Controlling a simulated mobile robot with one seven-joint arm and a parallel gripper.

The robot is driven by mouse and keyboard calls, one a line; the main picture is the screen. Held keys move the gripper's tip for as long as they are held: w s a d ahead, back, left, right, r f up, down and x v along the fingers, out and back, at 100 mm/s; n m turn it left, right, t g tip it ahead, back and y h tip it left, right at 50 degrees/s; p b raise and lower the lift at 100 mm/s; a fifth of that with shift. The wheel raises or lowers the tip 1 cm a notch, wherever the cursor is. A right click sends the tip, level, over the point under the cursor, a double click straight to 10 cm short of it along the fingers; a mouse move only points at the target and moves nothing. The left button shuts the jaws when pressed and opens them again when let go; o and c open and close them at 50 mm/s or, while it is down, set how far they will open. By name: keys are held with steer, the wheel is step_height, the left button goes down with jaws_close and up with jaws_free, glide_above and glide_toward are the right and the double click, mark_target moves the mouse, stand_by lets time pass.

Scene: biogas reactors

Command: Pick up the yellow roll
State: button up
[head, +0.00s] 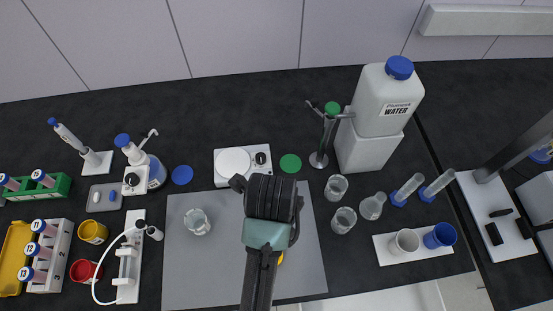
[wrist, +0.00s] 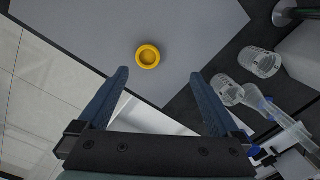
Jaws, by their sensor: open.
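The yellow roll (wrist: 148,57) sits on the grey mat (wrist: 195,25) in the wrist view, seen from above as a ring with a darker centre. In the head view only a sliver of the yellow roll (head: 281,257) shows beside my arm, which hides the rest. My gripper (wrist: 160,95) is open and empty in the wrist view. Its two blue-grey fingers stand wide apart, and the roll shows beyond their tips, between their lines. The roll is not touched by either finger. In the head view my arm covers the fingertips.
A glass beaker (head: 197,222) stands on the mat's left part. Beakers (head: 343,220) and a flask (head: 372,206) stand right of the mat. A white stirrer plate (head: 222,178) is at its back edge. The mat around the roll is clear.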

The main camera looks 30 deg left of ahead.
steer(key=shift+m+g, duration=0.3)
steer(key=f, duration=0.2)
steer(key=s+f, duration=0.1)
steer(key=f, duration=0.4)
steer(key=shift+s+d+f+p, duration=0.1)
steer(key=shift+s+p, duration=0.15)
steer(key=shift+p, duration=0.1)
steer(key=f, duration=0.2)
steer(key=f+p, duration=0.1)
steer(key=f, duration=0.1)
steer(key=shift+s+d, duration=0.15)
steer(key=shift+s, duration=0.2)
steer(key=shift+f, duration=0.7)
steer(key=c, duration=1.4)
